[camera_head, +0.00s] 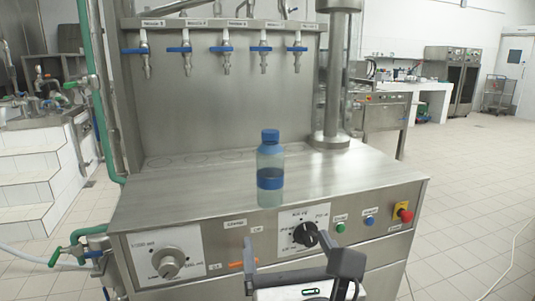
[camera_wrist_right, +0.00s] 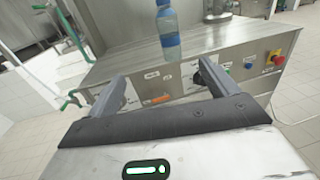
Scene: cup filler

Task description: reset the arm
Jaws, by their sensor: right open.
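My right gripper (camera_head: 297,256) is open and empty in front of the filling machine's front panel, low in the head view. In the right wrist view my right gripper (camera_wrist_right: 164,88) has its two fingers spread apart with nothing between them. A bottle with a blue cap and blue band (camera_head: 270,166) stands upright on the machine's steel top, beyond and above the gripper and apart from it. The bottle also shows in the right wrist view (camera_wrist_right: 167,30). My left gripper is not in the head view.
The filling machine (camera_head: 190,200) has several blue-handled taps (camera_head: 226,48) above its top. Its front panel carries a black dial (camera_head: 305,234), a silver knob (camera_head: 168,263) and a red emergency button (camera_head: 405,215). A steel column (camera_head: 335,80) stands right of the bottle. Tiled floor (camera_head: 470,180) is open at right.

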